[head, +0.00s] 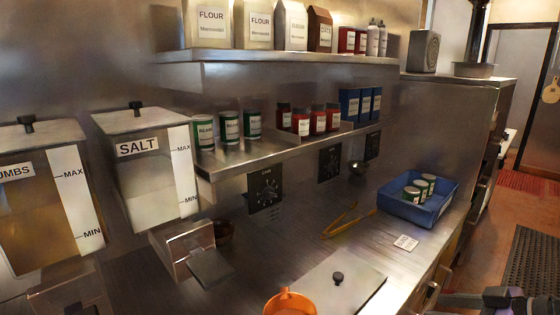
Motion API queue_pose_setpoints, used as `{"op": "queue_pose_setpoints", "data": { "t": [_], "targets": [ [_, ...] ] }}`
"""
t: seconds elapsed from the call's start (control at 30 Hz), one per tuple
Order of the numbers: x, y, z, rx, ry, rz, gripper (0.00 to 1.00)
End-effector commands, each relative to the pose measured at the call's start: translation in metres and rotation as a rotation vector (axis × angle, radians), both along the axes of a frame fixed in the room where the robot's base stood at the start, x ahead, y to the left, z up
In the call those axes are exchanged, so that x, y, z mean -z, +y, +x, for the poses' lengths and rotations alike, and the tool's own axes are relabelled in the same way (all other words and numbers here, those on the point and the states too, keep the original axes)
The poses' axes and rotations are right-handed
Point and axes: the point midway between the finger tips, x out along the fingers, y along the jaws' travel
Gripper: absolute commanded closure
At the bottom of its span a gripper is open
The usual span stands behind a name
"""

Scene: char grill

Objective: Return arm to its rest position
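Part of my arm shows at the bottom right edge, in grey-purple and black, in front of the counter drawers and the floor. My gripper cannot be made out in the head view, so its fingers and whatever they may hold are hidden or out of frame. No object of the place is seen touching the visible part of the arm.
A steel counter (300,255) carries a blue tray (443,211) with several green cans, yellow tongs (350,219), a white card (405,243) and an orange pot (290,302). A salt dispenser (152,165) hangs left.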

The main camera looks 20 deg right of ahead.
Motion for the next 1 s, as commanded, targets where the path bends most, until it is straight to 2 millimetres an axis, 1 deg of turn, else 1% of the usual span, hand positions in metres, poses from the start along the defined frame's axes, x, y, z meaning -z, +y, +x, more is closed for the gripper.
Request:
{"op": "queue_pose_setpoints", "data": {
  "t": [0.17,0.4,0.5,0.63,0.77,0.87,0.97,1.0],
  "targets": [
    [-0.011,-0.017,0.010,0.097,-0.047,0.009,0.53],
    [-0.032,-0.051,0.024,0.286,-0.151,0.009,0.53],
    [-0.036,-0.064,0.026,0.381,-0.197,0.018,0.53],
    [-0.032,-0.072,0.028,0.519,-0.268,0.033,0.53],
    [-0.017,-0.065,0.023,0.663,-0.350,0.051,0.53],
    [-0.004,-0.048,0.013,0.744,-0.410,0.053,0.53],
    [0.006,-0.025,0.001,0.788,-0.463,0.050,0.53],
    [0.009,-0.014,-0.005,0.798,-0.482,0.046,0.53]
  ]
}}
